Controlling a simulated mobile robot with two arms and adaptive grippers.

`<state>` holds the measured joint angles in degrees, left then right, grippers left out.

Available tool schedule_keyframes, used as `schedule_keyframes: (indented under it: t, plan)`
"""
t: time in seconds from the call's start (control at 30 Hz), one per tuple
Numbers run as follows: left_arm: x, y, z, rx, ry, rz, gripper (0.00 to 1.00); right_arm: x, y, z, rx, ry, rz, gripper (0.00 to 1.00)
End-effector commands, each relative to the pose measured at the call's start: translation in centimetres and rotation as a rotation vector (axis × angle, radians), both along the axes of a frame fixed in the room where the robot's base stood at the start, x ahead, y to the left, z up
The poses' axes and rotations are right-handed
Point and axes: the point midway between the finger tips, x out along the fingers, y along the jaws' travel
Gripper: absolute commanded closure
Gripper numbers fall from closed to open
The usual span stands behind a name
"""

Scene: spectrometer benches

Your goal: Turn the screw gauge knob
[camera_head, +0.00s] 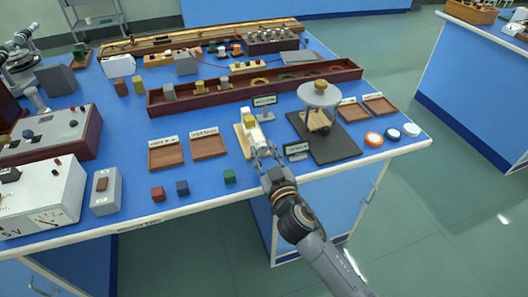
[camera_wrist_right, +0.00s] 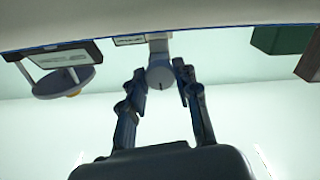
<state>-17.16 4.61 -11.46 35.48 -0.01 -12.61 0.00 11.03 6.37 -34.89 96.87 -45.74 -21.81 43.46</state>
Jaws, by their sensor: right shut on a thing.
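The screw gauge (camera_head: 249,127), white and grey with a yellow part on top, lies on a light wooden base near the front edge of the blue bench. My right gripper (camera_head: 264,153) reaches it from the front and is shut on the knob at its near end. In the right wrist view the round grey knob (camera_wrist_right: 160,77), with a small dark mark, sits between the two fingertips (camera_wrist_right: 161,70). In the head view the fingers hide most of the knob. My left gripper is not in view.
A black stand with a round grey plate (camera_head: 317,95) stands to the right. Small label signs (camera_head: 297,149) are close to the gripper. Wooden trays (camera_head: 209,146) and small blocks, including a green one (camera_head: 229,176), lie to the left. A long wooden trough (camera_head: 300,82) runs behind.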

Motion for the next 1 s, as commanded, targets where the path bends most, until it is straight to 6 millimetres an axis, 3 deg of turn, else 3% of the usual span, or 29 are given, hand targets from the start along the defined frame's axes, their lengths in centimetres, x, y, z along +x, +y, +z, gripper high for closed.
schedule_keyframes:
  t: [0.07,0.1,0.2,0.6,1.0]
  plan:
    - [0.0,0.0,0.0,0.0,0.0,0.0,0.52,0.0,0.0,0.0,-0.002,-0.002,0.0,1.0]
    - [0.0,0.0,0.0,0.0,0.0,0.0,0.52,0.0,0.0,0.0,-0.002,-0.002,0.0,0.65]
    - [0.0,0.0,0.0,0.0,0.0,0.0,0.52,0.0,0.0,0.0,-0.002,-0.001,0.0,0.46]
    - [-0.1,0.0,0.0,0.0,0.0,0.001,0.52,-0.7,-0.3,-0.2,-0.001,0.002,0.001,0.46]
    - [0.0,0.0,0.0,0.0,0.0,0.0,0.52,-8.2,-2.7,-0.2,0.001,0.004,0.0,0.46]
